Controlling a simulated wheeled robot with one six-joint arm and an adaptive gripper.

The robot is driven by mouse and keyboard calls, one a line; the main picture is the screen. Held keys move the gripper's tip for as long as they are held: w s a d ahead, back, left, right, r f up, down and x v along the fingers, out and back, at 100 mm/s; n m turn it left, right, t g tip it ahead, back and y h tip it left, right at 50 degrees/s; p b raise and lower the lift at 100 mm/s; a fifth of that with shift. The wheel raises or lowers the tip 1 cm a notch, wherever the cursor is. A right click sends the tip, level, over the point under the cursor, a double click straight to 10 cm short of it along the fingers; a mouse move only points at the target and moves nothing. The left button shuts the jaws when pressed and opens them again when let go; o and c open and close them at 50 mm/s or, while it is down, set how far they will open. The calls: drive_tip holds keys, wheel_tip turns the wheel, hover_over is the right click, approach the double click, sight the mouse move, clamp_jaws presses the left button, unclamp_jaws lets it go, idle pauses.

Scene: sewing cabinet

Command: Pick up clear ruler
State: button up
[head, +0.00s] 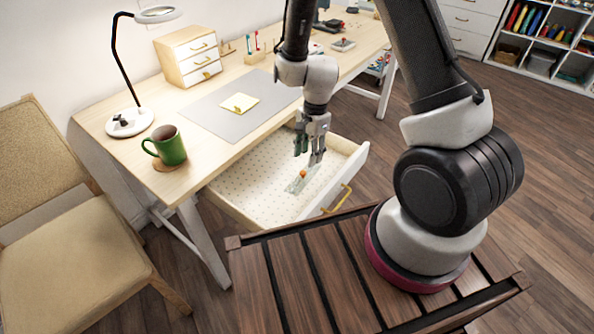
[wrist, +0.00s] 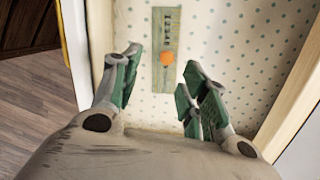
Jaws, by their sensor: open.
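The clear ruler (head: 297,184) lies flat in the open drawer, near its front side. In the wrist view the ruler (wrist: 164,72) looks greenish and see-through, with dark marks at its far end. A small orange round thing (wrist: 167,58) sits on or against the ruler's middle; it also shows in the head view (head: 303,174). My gripper (head: 310,155) points down over the drawer with its fingers apart and empty. In the wrist view the fingers (wrist: 158,82) stand on either side of the ruler's near part. I cannot tell the exact height between fingertips and ruler.
The drawer (head: 245,190) has a dotted lining and low walls close around my gripper. The desk (head: 190,140) holds a green mug (head: 166,146), a lamp (head: 130,119), a grey mat (head: 205,110) and a small drawer box (head: 188,55). The drawer's left part is clear.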

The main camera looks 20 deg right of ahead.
sight(303, 171)
drive_tip(key=f, duration=0.2)
drive_tip(key=a+f+m, duration=0.1)
drive_tip(key=f, duration=0.2)
drive_tip(key=f+m, duration=0.1)
drive_tip(key=f, duration=0.1)
drive_tip(key=shift+w+a+f+t, duration=0.2)
drive_tip(key=shift+f+t, duration=0.1)
drive_tip(key=shift+f, duration=0.1)
clamp_jaws()
